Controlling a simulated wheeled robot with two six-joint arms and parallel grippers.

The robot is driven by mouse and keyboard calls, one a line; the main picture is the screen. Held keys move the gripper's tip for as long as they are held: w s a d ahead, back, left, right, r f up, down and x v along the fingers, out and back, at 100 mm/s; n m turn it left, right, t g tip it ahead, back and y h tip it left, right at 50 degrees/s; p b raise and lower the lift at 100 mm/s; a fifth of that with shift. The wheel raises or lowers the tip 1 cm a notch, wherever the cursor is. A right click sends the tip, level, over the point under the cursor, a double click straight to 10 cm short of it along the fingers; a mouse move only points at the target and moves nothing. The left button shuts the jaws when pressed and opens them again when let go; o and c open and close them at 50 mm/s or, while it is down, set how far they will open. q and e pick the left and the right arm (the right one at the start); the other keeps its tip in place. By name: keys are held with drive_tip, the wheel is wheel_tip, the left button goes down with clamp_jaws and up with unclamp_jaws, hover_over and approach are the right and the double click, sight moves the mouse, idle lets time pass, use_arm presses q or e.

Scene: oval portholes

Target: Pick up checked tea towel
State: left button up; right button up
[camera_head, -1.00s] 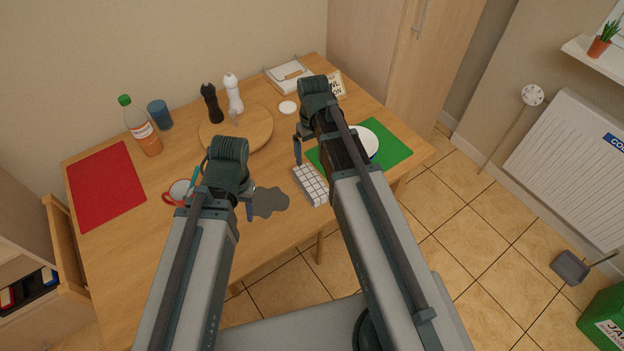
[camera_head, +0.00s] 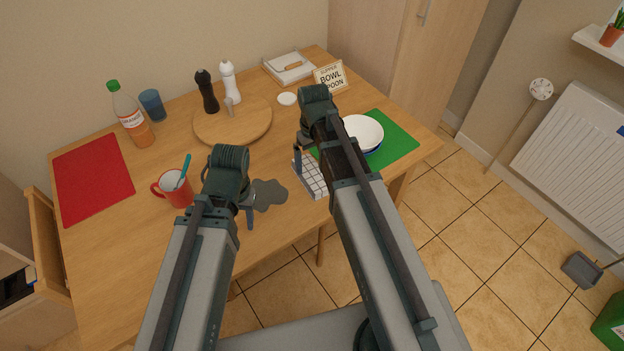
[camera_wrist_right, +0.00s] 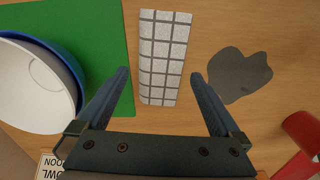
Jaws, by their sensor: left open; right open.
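The checked tea towel (camera_head: 311,178) is a folded white cloth with dark grid lines, lying on the table beside the green mat. My right arm partly covers it in the head view. In the right wrist view the towel (camera_wrist_right: 164,58) lies beyond and between the fingertips of my right gripper (camera_wrist_right: 165,88), which is open and empty. In the head view my right gripper (camera_head: 298,160) is at the towel's far end; only one finger shows clearly. My left gripper (camera_head: 247,207) is open beside the red mug, near the grey spill; its fingers are partly hidden.
A grey spill (camera_head: 269,195) lies left of the towel. A bowl (camera_head: 364,132) stands on the green mat (camera_head: 397,150) to the right. A red mug (camera_head: 176,190) stands at left. A round board (camera_head: 250,128) and a sign (camera_head: 330,78) are farther back.

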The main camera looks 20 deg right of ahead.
sight(313, 173)
use_arm(q)
wheel_tip(313, 173, down, 5)
drive_tip(key=b, duration=0.5)
drive_tip(key=shift+f, duration=0.15)
use_arm(e)
wheel_tip(313, 173, down, 5)
drive_tip(key=shift+a+f, duration=0.1)
drive_tip(key=shift+f, duration=0.05)
drive_tip(key=c, duration=1.1)
